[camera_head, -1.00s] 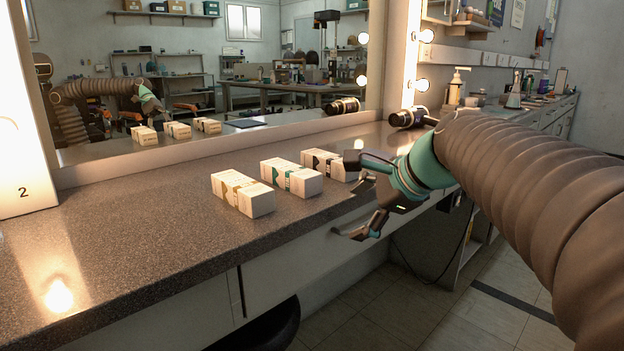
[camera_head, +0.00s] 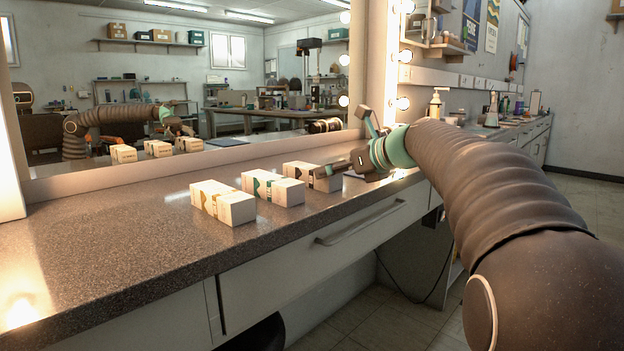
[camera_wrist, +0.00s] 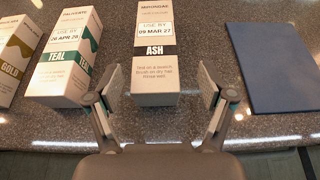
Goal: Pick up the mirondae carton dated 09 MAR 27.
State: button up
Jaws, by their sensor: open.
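The mirondae carton (camera_wrist: 157,50) is white with a dark band reading ASH and the date 09 MAR 27. It lies on the counter, label up, and is the farthest right of three cartons in the head view (camera_head: 298,172). My gripper (camera_wrist: 160,88) is open and empty. In the wrist view its fingers flank the carton's near end, with a gap on each side; their exact height over it is hard to tell. In the head view my gripper (camera_head: 348,145) is at that carton's right end, partly covering it.
A TEAL carton (camera_wrist: 68,55) dated 26 APR 28 lies left of it, and a GOLD carton (camera_wrist: 14,55) beyond that. A flat blue item (camera_wrist: 262,65) lies to the right. The mirror (camera_head: 180,120) stands behind. The counter's front edge is close to my gripper.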

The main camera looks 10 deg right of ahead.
aim_at(312, 176)
jog(key=shift+a+r+b+x, duration=0.15)
jog(key=shift+b+x, duration=0.1)
jog(key=shift+x, duration=1.3)
jog(key=shift+a+r+b+x, duration=0.1)
jog(key=shift+b+x, duration=0.1)
jog(key=shift+x, duration=1.3)
jog(key=c, duration=1.1)
